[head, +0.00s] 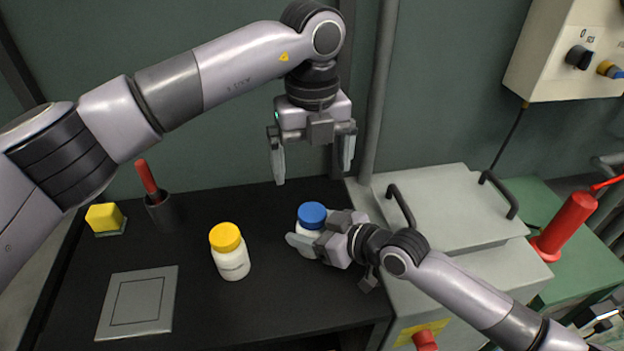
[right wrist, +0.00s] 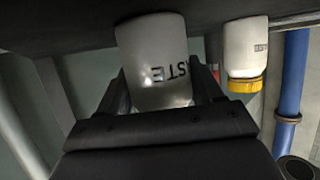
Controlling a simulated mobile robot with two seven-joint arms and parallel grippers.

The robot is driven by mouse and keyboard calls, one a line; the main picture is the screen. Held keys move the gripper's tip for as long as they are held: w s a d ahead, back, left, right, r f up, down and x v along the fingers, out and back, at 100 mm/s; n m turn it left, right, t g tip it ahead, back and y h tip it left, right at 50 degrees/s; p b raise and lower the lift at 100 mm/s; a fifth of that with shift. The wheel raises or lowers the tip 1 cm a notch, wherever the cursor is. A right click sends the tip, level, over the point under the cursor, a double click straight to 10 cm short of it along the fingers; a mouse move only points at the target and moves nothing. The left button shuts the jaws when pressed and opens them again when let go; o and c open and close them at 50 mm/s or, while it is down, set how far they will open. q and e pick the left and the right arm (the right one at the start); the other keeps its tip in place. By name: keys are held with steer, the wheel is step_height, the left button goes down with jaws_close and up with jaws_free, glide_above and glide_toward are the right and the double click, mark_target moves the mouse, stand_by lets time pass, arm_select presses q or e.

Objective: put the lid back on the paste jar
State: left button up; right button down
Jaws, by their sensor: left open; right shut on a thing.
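The white paste jar (head: 308,228) stands upright on the black bench top with a blue lid (head: 312,213) on its mouth. I cannot tell if the lid is screwed down. My right gripper (head: 318,238) is shut on the jar's body from the right, below the lid. In the right wrist view the jar (right wrist: 158,62) shows upside down between the fingers, with part of its "PASTE" lettering; its lid is hidden there. My left gripper (head: 313,160) is open and empty, fingers pointing down, above the blue lid and apart from it.
A white jar with a yellow lid (head: 229,252) stands left of the paste jar. A grey square plate (head: 138,302), a yellow block (head: 104,218) and a dark cup with a red-handled tool (head: 158,207) are further left. A grey case with handles (head: 450,205) stands right.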

arm_select(q)
step_height(320, 180, up, 6)
steer(key=shift+r, duration=0.15)
arm_select(e)
steer(key=shift+c, duration=0.4)
jaws_free()
steer(key=shift+d, duration=0.1)
steer(key=shift+v, duration=3.55)
